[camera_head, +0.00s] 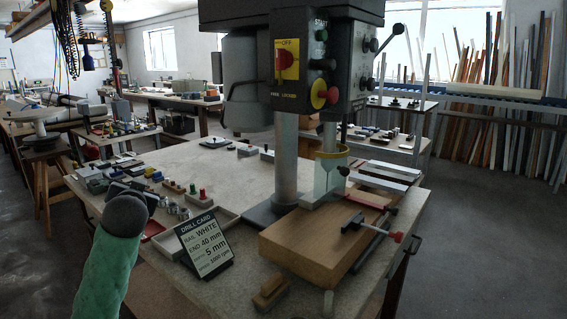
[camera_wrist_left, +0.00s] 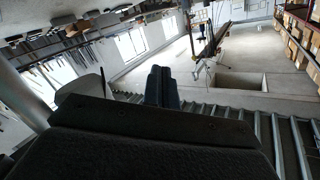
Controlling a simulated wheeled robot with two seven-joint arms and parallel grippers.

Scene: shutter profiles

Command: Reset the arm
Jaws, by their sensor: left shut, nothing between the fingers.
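My left arm (camera_head: 108,265), a green link with a dark rounded end, rises at the lower left of the head view, in front of the workbench's left edge. The left gripper (camera_wrist_left: 162,86) shows in the left wrist view as two dark fingers close together, shut and empty. It points out into the room, with no bench object near the fingers. The left gripper cannot be made out in the head view. My right arm and gripper are in neither view.
The workbench (camera_head: 228,175) carries a drill press (camera_head: 290,90), a wooden block (camera_head: 325,235), a red-handled clamp (camera_head: 372,228), a drill card (camera_head: 204,243) and small parts on the left. Open floor (camera_head: 480,240) lies to the right. Profile racks (camera_head: 500,130) line the wall.

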